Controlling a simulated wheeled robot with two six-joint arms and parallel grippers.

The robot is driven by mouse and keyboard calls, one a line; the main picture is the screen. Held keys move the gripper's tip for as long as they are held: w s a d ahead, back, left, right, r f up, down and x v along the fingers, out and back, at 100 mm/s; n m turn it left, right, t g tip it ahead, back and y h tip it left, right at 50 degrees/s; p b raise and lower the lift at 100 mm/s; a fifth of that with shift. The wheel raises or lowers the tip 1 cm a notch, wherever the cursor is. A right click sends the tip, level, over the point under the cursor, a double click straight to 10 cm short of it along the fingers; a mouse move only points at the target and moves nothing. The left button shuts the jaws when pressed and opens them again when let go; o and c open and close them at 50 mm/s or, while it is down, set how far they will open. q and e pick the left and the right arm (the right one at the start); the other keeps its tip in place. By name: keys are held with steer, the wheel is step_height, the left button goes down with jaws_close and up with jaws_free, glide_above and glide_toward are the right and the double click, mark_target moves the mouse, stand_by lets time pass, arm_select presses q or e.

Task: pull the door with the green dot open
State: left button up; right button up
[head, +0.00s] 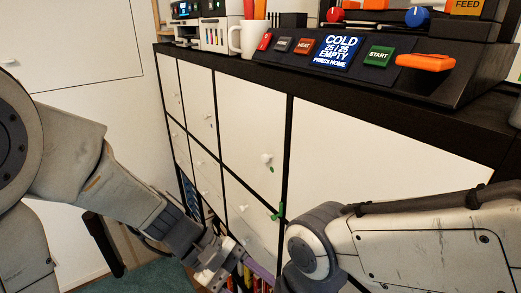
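In the head view, a white cabinet door (247,119) has a white knob (266,157) near its lower right corner. A small green mark sits just below that knob. A larger green piece (277,213) shows lower down, at the right edge of the door below (246,205); I cannot tell exactly what it is. My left gripper (221,264) is low in the middle, below and left of these knobs and apart from the upper one. Its finger gap is unclear. My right arm comes in from the right across the lower cabinet; its gripper is not visible.
The dark cabinet top holds a control panel with a blue screen (337,52), an orange handle (425,62) and a white mug (249,39). Several other white doors lie to the left. Books show in an open compartment at the bottom. A white wall stands at left.

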arm_select(q)
steer(key=w+a+r+n+t+h+p, duration=0.1)
steer(key=w+r+n+t+h+p, duration=0.1)
steer(key=w+r+n+t+h, duration=0.55)
steer(key=n+t+y+p, duration=0.1)
steer(key=n+t+y, duration=0.2)
steer(key=n+t, duration=0.45)
glide_toward(263, 159)
steer(key=shift+n+g, duration=0.5)
steer(key=shift+g, duration=0.1)
steer(key=p+x, duration=0.1)
steer(key=x, duration=0.1)
steer(key=p+x, duration=0.1)
steer(key=x, duration=0.2)
steer(key=p+x, duration=0.2)
steer(key=shift+w+d+r, duration=0.1)
steer(key=shift+w+r, duration=0.3)
steer(key=shift+w, duration=0.05)
steer(key=shift+w+d+f, duration=0.15)
steer(key=shift+w+d, duration=0.25)
steer(key=shift+d, duration=0.15)
jaws_close()
